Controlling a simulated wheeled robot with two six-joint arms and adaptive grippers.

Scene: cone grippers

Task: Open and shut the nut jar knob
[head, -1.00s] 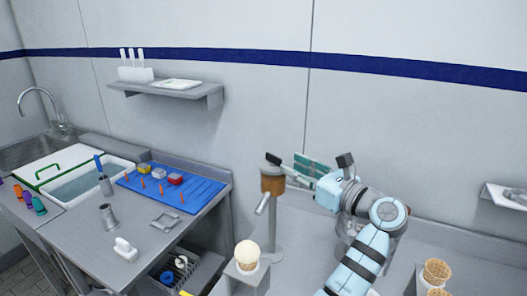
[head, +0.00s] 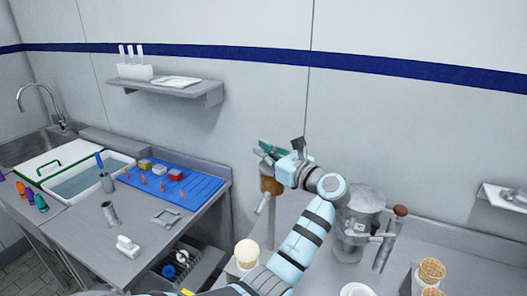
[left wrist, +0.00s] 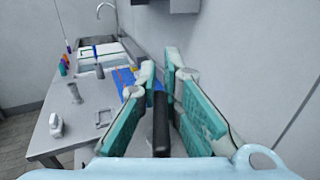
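The nut jar (head: 271,187) is a brown-filled cylinder with a slanted spout, on a grey stand against the back wall. My left gripper (head: 272,150) is at the top of the jar and hides its knob in the head view. In the left wrist view a black knob (left wrist: 161,125) shows between the two teal-padded fingers of the left gripper (left wrist: 160,76). The fingers stand apart, with a gap visible on the knob's right; I cannot tell whether they touch it. My right gripper is not in view.
A scoop in a cone (head: 247,253) stands in front of the jar. A grey machine (head: 362,212) and a brown-knobbed lever (head: 400,211) are to the right, with empty cones (head: 432,268) in front. A blue tray (head: 187,186) lies on the left counter.

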